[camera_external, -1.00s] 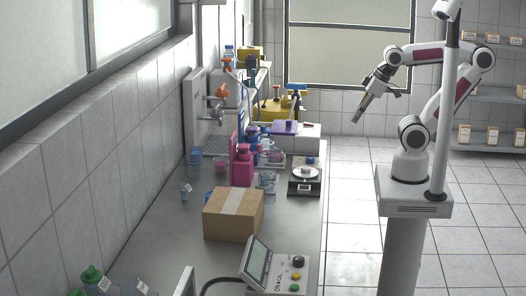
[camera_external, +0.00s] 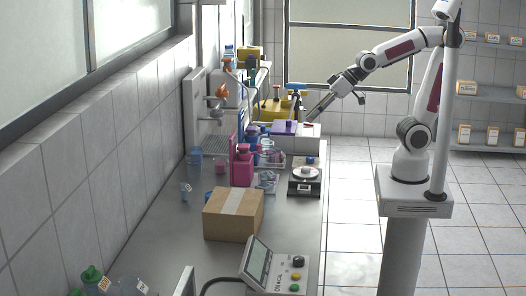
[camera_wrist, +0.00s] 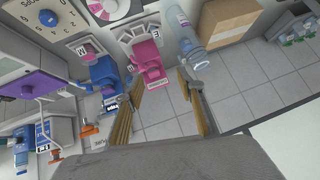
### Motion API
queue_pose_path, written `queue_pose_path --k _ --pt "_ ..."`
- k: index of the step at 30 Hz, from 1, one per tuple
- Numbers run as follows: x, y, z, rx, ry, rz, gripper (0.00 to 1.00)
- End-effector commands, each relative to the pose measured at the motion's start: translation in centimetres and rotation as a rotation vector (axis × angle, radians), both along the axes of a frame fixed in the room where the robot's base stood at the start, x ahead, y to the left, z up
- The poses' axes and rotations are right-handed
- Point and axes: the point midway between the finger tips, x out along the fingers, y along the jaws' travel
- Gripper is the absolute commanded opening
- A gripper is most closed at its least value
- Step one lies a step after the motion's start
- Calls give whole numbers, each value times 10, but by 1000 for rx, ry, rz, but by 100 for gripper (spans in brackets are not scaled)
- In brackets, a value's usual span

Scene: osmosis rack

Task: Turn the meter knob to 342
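In the external view a meter (camera_external: 262,265) with a tilted screen stands at the bench's near right end. A dark knob (camera_external: 298,262) sits on its panel, above a yellow and a green button; its setting is too small to read. My gripper (camera_external: 318,113) is at the far right end of the bench, beside the purple-topped item and well away from this meter. In the wrist view my gripper (camera_wrist: 160,78) has its two fingers apart with nothing between them.
A cardboard box (camera_external: 233,214) stands mid-bench, with a pink holder (camera_external: 242,168) behind it and a balance (camera_external: 305,176) at the right edge. A purple item (camera_external: 284,128) lies near my gripper.

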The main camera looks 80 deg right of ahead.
Motion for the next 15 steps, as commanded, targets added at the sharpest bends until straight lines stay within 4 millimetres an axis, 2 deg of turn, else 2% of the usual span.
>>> queue_pose_path --k 6,15 --pt "46 45 3 85 -77 13 38" --pt "95 109 3 210 -176 27 38"
